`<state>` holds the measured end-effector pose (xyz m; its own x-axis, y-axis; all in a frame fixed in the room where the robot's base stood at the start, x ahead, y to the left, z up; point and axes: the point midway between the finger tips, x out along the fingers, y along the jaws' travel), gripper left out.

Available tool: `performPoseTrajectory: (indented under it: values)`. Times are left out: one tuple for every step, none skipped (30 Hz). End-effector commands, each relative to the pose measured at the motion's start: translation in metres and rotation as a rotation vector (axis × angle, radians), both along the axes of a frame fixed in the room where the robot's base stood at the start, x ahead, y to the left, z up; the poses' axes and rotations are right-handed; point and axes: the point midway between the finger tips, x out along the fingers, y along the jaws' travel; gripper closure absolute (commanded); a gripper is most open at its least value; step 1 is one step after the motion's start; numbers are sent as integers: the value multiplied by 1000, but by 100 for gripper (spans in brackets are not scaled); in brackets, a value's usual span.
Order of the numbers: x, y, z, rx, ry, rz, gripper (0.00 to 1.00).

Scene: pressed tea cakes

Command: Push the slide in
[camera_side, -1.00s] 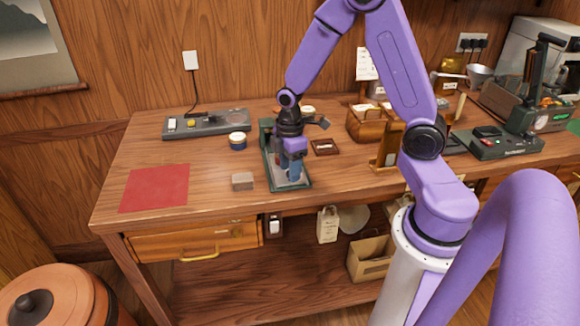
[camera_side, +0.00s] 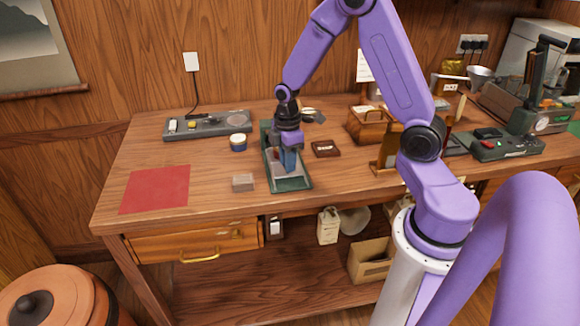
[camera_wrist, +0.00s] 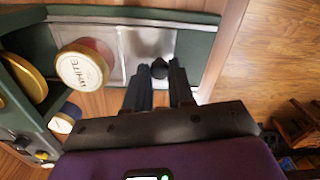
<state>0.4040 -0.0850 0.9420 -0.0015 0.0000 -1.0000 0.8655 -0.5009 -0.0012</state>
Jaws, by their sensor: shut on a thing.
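The green press base (camera_side: 302,184) stands near the middle of the table, and its green rim (camera_wrist: 200,50) shows in the wrist view. The slide, a pale metal plate (camera_wrist: 136,48), lies in it. My gripper (camera_side: 289,171) is low over the base, and its dark fingers (camera_wrist: 161,84) are shut on the slide's dark knob (camera_wrist: 160,67). A round piece with a label reading "WHITE" (camera_wrist: 83,70) is beside the plate's left part in the wrist view. The fingers hide part of the slide in the side view.

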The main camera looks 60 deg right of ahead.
Motion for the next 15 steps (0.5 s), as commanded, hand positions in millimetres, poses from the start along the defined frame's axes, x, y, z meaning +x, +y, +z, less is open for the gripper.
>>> performPoseTrajectory:
  values:
    - [8,-7,0,0,-2,-4,100]
    - [12,-11,0,0,-4,-4,100]
    - [18,-17,0,0,-4,-3,100]
    - [22,-21,0,0,-4,-4,100]
    - [25,-24,0,0,-4,-3,100]
    - [30,-29,0,0,-4,-3,100]
    - [33,-32,0,0,-4,-3,100]
    - [36,-35,0,0,-4,-2,100]
    - [39,-38,0,0,-4,-1,100]
    - [42,-40,1,0,-4,-1,100]
    - [43,-42,1,0,-4,0,100]
    - [45,-44,0,0,-4,1,100]
    - [45,-45,0,0,-4,1,100]
    - [46,-46,1,0,-4,1,100]
    - [46,-46,1,0,-4,1,100]
